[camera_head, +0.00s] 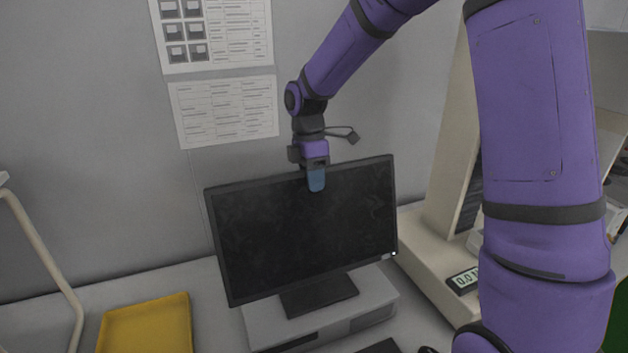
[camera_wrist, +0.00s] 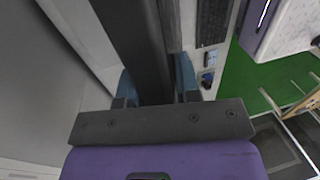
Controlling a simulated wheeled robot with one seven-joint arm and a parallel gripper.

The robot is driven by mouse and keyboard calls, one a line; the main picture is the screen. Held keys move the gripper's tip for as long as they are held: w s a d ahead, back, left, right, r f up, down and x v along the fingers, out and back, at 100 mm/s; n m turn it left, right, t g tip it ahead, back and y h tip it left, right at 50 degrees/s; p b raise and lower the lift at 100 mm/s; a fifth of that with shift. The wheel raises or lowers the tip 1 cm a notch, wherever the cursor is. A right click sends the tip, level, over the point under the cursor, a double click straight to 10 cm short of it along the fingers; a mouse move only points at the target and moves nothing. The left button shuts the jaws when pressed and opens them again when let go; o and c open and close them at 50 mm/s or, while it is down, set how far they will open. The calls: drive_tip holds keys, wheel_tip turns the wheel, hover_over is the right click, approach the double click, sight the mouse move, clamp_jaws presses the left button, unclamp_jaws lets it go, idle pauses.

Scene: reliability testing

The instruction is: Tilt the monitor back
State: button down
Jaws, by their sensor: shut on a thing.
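The monitor (camera_head: 290,235) is black and stands on a grey box-like base unit (camera_head: 372,292), its screen facing my body camera. My gripper (camera_head: 316,182) comes down from above onto the middle of its top edge. One blue fingertip lies over the front of the screen; the other is hidden behind the monitor. In the wrist view my gripper (camera_wrist: 158,80) has its blue fingers on both sides of the dark monitor edge (camera_wrist: 135,40), shut on it. The monitor's back is hidden in the head view.
A yellow tray (camera_head: 147,325) lies at the left front of the table. A beige instrument (camera_head: 440,235) with a small display stands close to the monitor's right. Printed sheets (camera_head: 225,110) hang on the wall behind. A keyboard (camera_wrist: 212,22) shows in the wrist view.

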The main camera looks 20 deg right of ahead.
drive_tip(key=c, duration=0.9)
unclamp_jaws()
drive_tip(key=shift+w+f, duration=0.1)
drive_tip(key=shift+w, duration=0.1)
drive_tip(key=v, duration=1)
drive_tip(key=shift+r, duration=0.4)
drive_tip(key=shift+s+r, duration=0.1)
drive_tip(key=s+d+r+m+t, duration=0.1)
drive_tip(key=s+d+m+t, duration=0.1)
drive_tip(key=s+m, duration=0.4)
drive_tip(key=s+d+r+m+t, duration=0.2)
drive_tip(key=s+m, duration=0.4)
drive_tip(key=s, duration=0.8)
drive_tip(key=s+d+r+m+t, duration=0.1)
drive_tip(key=s+r+m+t, duration=0.1)
drive_tip(key=s+m, duration=0.4)
drive_tip(key=shift+s+d+t, duration=0.2)
drive_tip(key=shift+s+t, duration=0.25)
drive_tip(key=shift+s, duration=0.55)
drive_tip(key=shift+s+d+t, duration=0.2)
drive_tip(key=shift+s+t, duration=0.25)
drive_tip(key=shift+s, duration=0.55)
